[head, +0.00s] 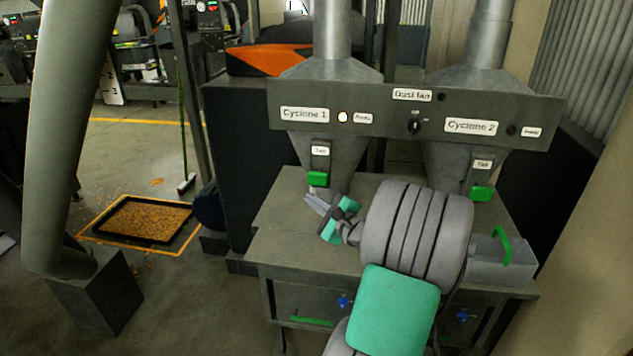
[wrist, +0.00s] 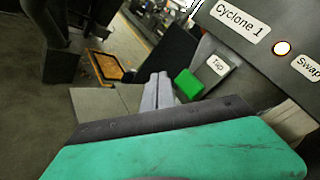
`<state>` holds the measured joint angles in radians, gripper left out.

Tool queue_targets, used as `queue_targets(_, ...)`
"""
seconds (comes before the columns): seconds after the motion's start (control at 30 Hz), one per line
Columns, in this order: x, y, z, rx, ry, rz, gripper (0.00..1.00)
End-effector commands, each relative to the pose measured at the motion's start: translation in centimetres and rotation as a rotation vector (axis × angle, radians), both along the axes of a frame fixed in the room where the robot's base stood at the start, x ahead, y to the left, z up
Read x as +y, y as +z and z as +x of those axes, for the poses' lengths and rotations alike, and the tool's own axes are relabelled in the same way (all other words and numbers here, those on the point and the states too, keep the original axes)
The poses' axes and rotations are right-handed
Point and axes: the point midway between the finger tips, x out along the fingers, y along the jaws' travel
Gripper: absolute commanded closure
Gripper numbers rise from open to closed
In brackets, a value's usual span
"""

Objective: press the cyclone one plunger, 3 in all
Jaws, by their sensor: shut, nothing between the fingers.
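The cyclone 1 plunger is a green block (head: 317,179) below a "Tap" label on the left cone, under the "Cyclone 1" sign (head: 304,114). It also shows in the wrist view as a green block (wrist: 189,84). My gripper (head: 309,198) is shut and empty, just below and slightly left of the green block in the head view. In the wrist view my gripper's fingertips (wrist: 159,78) lie together just left of the block. I cannot tell whether they touch it. The lamp (head: 342,117) beside the Cyclone 1 sign is lit.
A second green block (head: 482,194) sits under Cyclone 2 on the right, with its lamp (head: 511,130) dark. A dark knob (head: 414,127) is between the signs. A grey bin with a green handle (head: 507,246) stands at the bench's right. The bench top (head: 290,245) is bare at left.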

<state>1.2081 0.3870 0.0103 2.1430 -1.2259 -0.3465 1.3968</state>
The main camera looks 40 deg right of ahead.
Motion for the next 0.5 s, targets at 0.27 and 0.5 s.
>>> queue_targets(0.27,-3.2,0.1,2.5,0.001,0.001,-0.002,1.00)
queue_targets(0.5,-4.5,0.0,3.4,0.001,-0.001,-0.001,1.00)
